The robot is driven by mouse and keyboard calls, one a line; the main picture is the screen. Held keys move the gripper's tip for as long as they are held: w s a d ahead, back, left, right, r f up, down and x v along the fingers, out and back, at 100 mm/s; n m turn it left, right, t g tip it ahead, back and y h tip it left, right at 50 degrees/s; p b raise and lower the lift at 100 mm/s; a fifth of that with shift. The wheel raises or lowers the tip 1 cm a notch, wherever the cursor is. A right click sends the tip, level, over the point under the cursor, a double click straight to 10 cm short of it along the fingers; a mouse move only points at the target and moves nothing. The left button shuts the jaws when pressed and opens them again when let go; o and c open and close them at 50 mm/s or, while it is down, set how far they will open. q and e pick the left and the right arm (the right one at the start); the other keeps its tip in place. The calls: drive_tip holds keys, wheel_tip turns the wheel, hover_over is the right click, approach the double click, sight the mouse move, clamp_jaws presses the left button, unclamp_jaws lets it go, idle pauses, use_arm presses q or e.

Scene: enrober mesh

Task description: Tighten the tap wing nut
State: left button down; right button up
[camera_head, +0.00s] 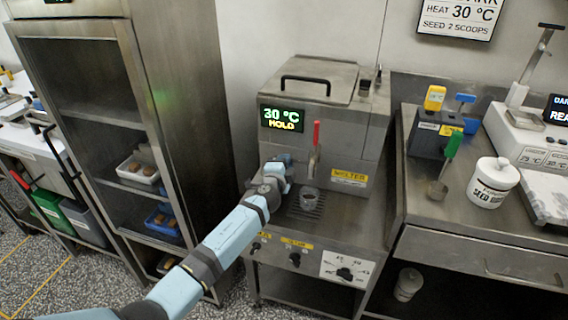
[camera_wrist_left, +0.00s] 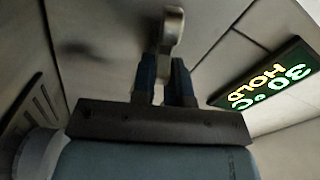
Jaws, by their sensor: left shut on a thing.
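The melter (camera_head: 330,100), a steel machine, stands against the wall with its green and yellow display reading 30 °C HOLD. My left gripper (camera_head: 284,163) is at the melter's front, just left of the tap. In the left wrist view its two dark fingers (camera_wrist_left: 163,68) are shut on a rounded grey metal piece (camera_wrist_left: 173,28), which looks like the tap wing nut. In the head view my gripper hides that nut. My right gripper is not in view.
A steel cabinet (camera_head: 185,100) with trays stands close on the left. On the right bench are a dark box (camera_head: 428,135), a green-handled scoop (camera_head: 446,165), a white lidded jar (camera_head: 493,182) and a scale (camera_head: 535,130). The melter's lower front has knobs (camera_head: 295,259).

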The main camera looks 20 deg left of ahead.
use_arm(q)
drive_tip(key=shift+d+f+m, duration=0.1)
drive_tip(key=shift+f+m, duration=0.4)
drive_tip(key=shift+m, duration=0.8)
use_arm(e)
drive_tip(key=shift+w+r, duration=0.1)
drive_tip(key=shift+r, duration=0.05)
use_arm(q)
drive_tip(key=shift+f, duration=0.1)
drive_tip(key=c, duration=1.2)
unclamp_jaws()
drive_tip(key=shift+o, duration=0.2)
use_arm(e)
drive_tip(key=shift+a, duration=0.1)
